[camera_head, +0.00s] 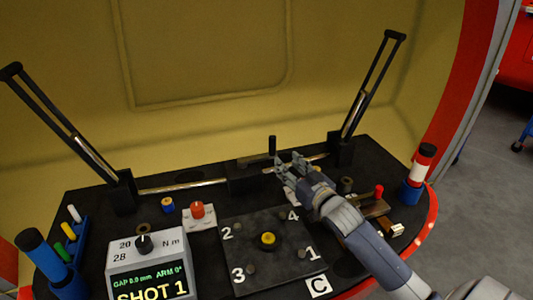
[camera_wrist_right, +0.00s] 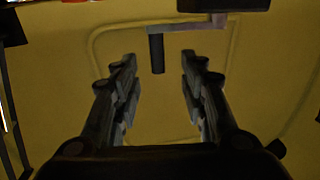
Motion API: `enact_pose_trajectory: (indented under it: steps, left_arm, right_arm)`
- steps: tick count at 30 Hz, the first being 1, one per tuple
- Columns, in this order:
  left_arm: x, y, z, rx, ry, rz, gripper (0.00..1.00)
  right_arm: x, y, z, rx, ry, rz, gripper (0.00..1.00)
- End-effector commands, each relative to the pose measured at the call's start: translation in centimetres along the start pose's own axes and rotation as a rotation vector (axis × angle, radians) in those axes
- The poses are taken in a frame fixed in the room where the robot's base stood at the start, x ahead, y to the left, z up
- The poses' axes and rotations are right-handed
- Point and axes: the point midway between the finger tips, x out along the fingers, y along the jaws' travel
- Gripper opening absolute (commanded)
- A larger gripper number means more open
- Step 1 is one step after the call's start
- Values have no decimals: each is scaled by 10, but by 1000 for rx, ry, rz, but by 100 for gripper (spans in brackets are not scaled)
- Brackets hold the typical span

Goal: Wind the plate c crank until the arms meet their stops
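The crank's black handle (camera_head: 272,145) stands upright at the back middle of the dark bench, by a black block on a shiny shaft (camera_head: 185,187). In the wrist view the handle (camera_wrist_right: 157,52) hangs from a grey crank arm (camera_wrist_right: 187,27), in line with the gap between my fingers. My right gripper (camera_head: 290,166) is open and empty, just in front of the crank, apart from it as far as I can tell. Two black arms, left (camera_head: 60,120) and right (camera_head: 372,85), lean outward from the shaft's ends. Plate C (camera_head: 240,275) lies in front. My left gripper is out of view.
A display box (camera_head: 150,262) with a torque knob reads "SHOT 1" and "ARM 0°". A red button (camera_head: 197,209), markers at left, a red-white cylinder (camera_head: 423,160) and small brass parts (camera_head: 398,226) stand around plate C. A yellow curved wall (camera_head: 200,60) rises behind.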

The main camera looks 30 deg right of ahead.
Motion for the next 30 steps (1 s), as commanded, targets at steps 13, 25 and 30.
enact_pose_trajectory:
  steps: [13, 25, 30]
  left_arm:
    - [-13, -1, -14, -2, 14, -2, 55]
    - [-34, -2, -27, -5, 26, -3, 55]
    - [-39, -2, -30, -5, 30, -4, 55]
  right_arm:
    - [42, 6, -7, 6, 40, -3, 39]
    - [98, 6, -9, 6, 38, -3, 39]
    - [109, 6, -9, 6, 37, -3, 39]
